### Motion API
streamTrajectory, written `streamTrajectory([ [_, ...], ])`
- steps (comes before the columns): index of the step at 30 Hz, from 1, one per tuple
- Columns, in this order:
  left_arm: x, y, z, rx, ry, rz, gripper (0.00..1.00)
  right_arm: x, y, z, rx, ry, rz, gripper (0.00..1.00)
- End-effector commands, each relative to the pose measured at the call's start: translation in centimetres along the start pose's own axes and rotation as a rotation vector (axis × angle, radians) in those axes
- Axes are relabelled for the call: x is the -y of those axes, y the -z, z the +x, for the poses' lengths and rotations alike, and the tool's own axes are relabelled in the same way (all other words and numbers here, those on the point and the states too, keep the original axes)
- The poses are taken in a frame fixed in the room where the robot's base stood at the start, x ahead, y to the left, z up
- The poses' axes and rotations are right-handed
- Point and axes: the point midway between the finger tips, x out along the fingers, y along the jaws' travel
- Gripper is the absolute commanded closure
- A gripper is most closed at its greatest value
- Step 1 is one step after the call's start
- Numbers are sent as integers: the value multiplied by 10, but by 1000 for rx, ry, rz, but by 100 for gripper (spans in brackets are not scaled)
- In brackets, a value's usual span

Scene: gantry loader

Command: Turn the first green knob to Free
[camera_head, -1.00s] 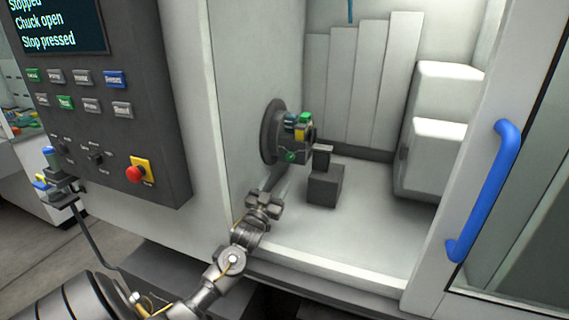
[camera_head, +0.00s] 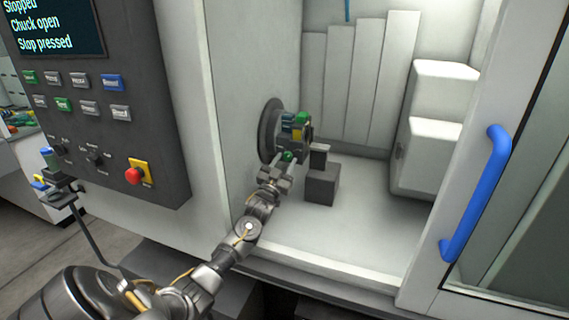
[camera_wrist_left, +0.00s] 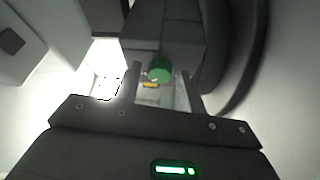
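The green knob (camera_head: 288,156) is low on the front of the dark chuck (camera_head: 268,135) in the machine's chamber. It also shows in the left wrist view as a round green cap (camera_wrist_left: 160,68). My left gripper (camera_head: 283,168) reaches in from below, its fingertips close to the knob. In the left wrist view the fingers are apart, with the knob seen between and just beyond their tips (camera_wrist_left: 160,80). I cannot tell whether either finger touches it. No label reading Free is legible. My right gripper is not in view.
A dark block (camera_head: 321,185) stands on the chamber floor right of the gripper. The control panel (camera_head: 120,145) with a red stop button (camera_head: 134,176) is at the left. A door with a blue handle (camera_head: 478,195) is at the right. The chamber floor in front is clear.

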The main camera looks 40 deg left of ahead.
Motion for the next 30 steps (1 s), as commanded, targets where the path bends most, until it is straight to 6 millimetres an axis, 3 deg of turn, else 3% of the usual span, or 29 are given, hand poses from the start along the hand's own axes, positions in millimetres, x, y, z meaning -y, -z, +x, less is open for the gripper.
streamTrajectory([
  [1, 0, 0, 0, 0, 0, 0, 67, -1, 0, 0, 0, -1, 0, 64],
  [8, 0, 0, 0, 0, 0, 0, 94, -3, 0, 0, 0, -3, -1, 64],
  [19, -2, 0, 0, 0, 30, -74, 94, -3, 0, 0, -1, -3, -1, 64],
  [30, -6, 0, 0, 2, 145, -355, 94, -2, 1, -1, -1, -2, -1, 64],
])
